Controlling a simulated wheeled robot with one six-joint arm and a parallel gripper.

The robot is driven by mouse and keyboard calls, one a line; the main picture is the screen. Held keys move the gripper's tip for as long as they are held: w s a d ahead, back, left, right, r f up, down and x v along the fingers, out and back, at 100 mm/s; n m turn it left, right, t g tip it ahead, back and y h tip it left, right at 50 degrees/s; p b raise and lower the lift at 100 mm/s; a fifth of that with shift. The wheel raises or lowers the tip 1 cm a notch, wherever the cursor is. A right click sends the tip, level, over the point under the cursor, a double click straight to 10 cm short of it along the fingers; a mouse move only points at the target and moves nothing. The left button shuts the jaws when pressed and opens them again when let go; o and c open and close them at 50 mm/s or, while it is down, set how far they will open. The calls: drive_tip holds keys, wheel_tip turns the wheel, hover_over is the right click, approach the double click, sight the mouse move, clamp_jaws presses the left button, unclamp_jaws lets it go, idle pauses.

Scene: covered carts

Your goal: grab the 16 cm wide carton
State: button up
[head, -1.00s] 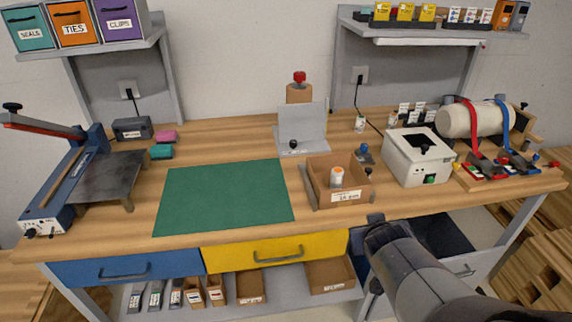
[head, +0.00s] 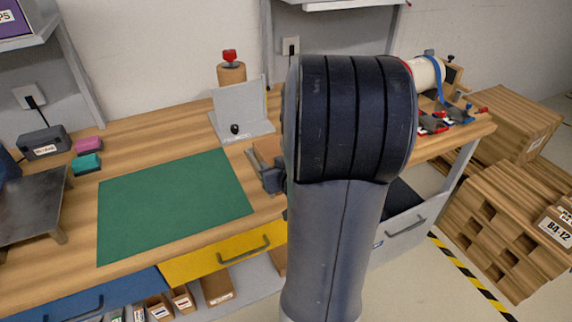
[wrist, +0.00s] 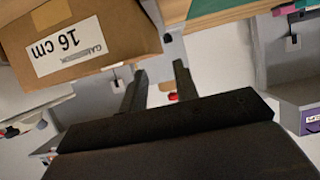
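The carton (wrist: 85,40) is brown cardboard with a white label reading "16 cm", upside down at the upper left of the wrist view. The carton is to the left of the fingers in the wrist view, and I see no contact.
A green mat (head: 175,203) lies on the bench left of the carton. A grey angled stand (head: 240,112) is behind it. A yellow drawer (head: 225,255) is below the bench edge. Stacked pallets (head: 500,205) stand at the right.

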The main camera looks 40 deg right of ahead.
sight(264, 159)
drive_tip(key=shift+x, duration=2.85)
drive_tip(key=shift+s, duration=0.1)
drive_tip(key=shift+c, duration=0.6)
clamp_jaws()
